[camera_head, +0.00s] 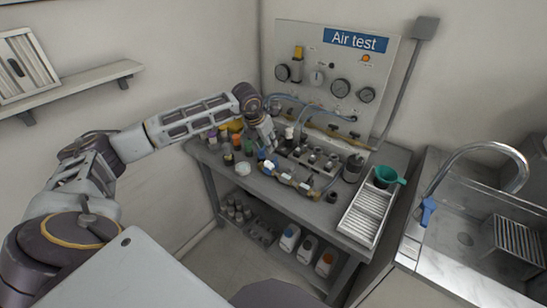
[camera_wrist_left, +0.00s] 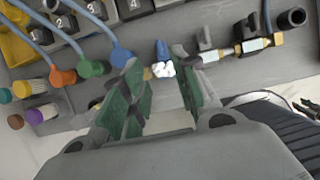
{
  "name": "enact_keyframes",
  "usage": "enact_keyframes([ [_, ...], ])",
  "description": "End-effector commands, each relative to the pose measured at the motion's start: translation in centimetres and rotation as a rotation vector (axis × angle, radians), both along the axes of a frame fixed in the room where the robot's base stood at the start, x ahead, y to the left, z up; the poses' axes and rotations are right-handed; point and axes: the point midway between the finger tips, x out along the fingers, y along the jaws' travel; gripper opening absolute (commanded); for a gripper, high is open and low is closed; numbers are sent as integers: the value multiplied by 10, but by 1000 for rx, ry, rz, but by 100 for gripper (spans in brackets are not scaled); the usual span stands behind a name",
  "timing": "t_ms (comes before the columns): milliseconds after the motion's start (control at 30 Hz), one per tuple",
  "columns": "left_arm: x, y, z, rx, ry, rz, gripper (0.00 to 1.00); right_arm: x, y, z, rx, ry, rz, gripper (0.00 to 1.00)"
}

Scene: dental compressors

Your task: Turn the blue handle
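A small blue handle (camera_head: 268,164) sits on a row of brass fittings along the front of the grey workbench (camera_head: 300,190). In the left wrist view the blue handle (camera_wrist_left: 162,50) stands up above a white part, beyond the gap between my fingertips. My left gripper (camera_head: 267,139) is over the bench, just behind and above the blue handle in the head view. I cannot tell whether a finger touches the handle. My right gripper is not in view.
Coloured caps and bottles (camera_head: 228,150) stand at the bench's left. A gauge panel (camera_head: 335,75) rises behind. The sink has a separate blue tap handle (camera_head: 428,208). Hoses (camera_wrist_left: 85,25) lie close to the gripper.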

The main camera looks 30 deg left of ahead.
Motion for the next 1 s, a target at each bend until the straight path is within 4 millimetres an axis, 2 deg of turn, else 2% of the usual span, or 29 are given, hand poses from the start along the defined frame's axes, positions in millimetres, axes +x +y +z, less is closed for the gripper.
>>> enact_keyframes([
  [600,31,-3,-76,-1,2,1,29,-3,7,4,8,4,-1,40],
  [800,38,-3,-92,0,1,1,29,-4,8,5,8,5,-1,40],
  [1000,40,-3,-98,0,0,-1,29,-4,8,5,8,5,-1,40],
])
